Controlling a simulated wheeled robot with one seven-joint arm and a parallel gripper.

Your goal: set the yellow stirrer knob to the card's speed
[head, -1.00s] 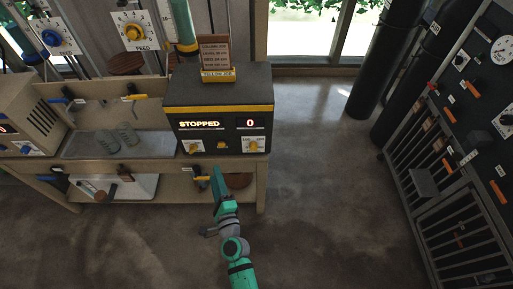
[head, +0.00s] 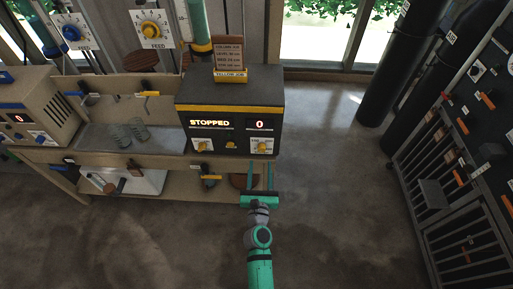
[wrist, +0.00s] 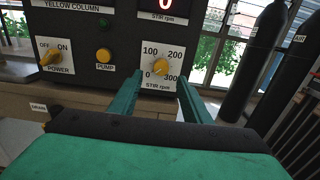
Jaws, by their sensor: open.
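The yellow stirrer knob (head: 262,147) is on a white STIR rpm plate at the lower right of the black yellow-column control box (head: 232,100). In the wrist view the knob (wrist: 160,67) sits among marks 0, 100, 200 and 300; I cannot tell its exact pointing. The red display (head: 260,124) reads 0 and the box shows STOPPED. The card (head: 229,54) stands on top of the box in a yellow holder; its speed line is too small to read. My gripper (head: 260,170) is open and empty, below and in front of the knob. In the wrist view its fingers (wrist: 158,84) flank the knob's lower side, apart from it.
On the same box are the yellow POWER knob (wrist: 53,57) and the yellow PUMP button (wrist: 104,54), left of the stirrer knob. A beige box with blue parts (head: 36,108) stands further left on the bench. Dark gas cylinders (head: 400,70) stand at right. The floor between is clear.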

